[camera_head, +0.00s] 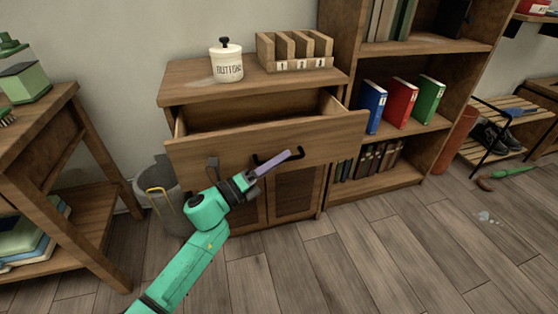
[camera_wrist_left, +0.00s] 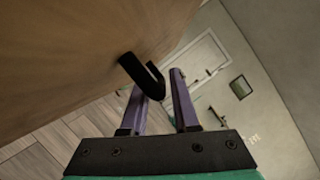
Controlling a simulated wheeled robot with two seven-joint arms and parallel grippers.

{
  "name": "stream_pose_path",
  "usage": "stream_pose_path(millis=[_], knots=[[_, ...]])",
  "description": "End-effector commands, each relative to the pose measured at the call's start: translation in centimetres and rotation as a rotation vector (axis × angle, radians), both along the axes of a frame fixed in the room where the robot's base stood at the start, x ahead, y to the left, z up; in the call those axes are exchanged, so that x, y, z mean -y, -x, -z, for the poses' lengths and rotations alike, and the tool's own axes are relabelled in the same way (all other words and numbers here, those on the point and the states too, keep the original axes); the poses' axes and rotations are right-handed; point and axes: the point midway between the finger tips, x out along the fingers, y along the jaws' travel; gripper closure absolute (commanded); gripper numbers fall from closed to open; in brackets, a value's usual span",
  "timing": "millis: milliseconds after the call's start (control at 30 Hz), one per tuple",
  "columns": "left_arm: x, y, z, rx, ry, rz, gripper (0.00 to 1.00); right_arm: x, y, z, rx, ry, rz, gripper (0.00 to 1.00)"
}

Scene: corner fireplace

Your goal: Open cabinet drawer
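The wooden cabinet (camera_head: 215,96) stands against the wall, and its top drawer (camera_head: 230,150) is pulled out with its inside showing. The black bar handle (camera_head: 297,153) is on the drawer front, and it shows as a hook shape in the left wrist view (camera_wrist_left: 130,66). My left gripper (camera_head: 286,154) is at the handle, its purple fingers crossing in front of it. In the left wrist view the two fingers (camera_wrist_left: 158,82) are apart, with the handle's end between their tips. I cannot tell whether they touch it. My right gripper is not in view.
A white lidded jar (camera_head: 226,65) and a wooden organizer (camera_head: 294,52) stand on the cabinet top. A bookshelf (camera_head: 345,50) adjoins on the right. A grey bin (camera_head: 160,200) stands left of the cabinet, near a wooden side table (camera_head: 45,115).

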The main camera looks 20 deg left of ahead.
Motion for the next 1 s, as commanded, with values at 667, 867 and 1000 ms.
stream_pose_path(millis=[667, 867, 1000], knots=[[-3.4, 4.3, 1.3, -0.005, 0.001, -0.001, 0.55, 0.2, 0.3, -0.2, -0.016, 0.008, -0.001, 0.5], [-6.6, 8.3, 2.4, -0.005, 0.001, -0.003, 0.55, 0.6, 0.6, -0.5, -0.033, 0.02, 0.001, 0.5], [-8.3, 10.4, 2.9, -0.003, 0.001, 0.0, 0.55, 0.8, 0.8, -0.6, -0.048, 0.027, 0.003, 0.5]])
